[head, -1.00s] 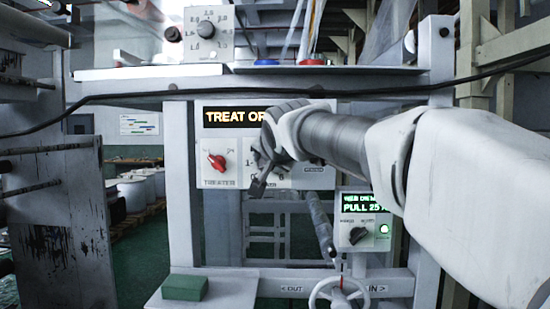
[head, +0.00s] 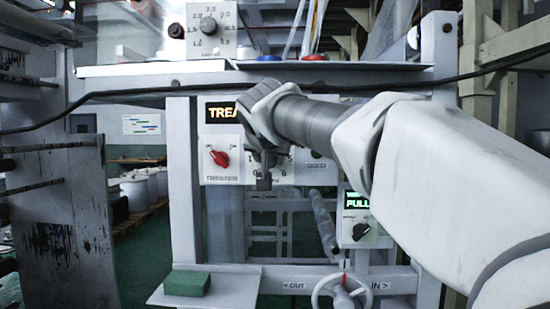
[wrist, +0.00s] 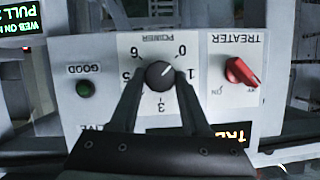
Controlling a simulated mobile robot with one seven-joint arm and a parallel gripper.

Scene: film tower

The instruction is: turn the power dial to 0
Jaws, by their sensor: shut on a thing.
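The power dial (wrist: 160,75) is a round dark knob on a white panel, seen upside down in the wrist view. Its white pointer line lies between the 0 mark (wrist: 182,50) and the 1 mark (wrist: 191,73). My gripper (wrist: 160,78) has one finger on each side of the knob and is shut on it. In the head view my gripper (head: 264,178) is in front of the power panel and hides the dial and most of its scale.
The red treater switch (wrist: 241,72) sits close beside the dial; it also shows in the head view (head: 220,158). A green GOOD lamp (wrist: 85,89) is on the dial's other side. A handwheel (head: 342,291) and green block (head: 187,283) are below.

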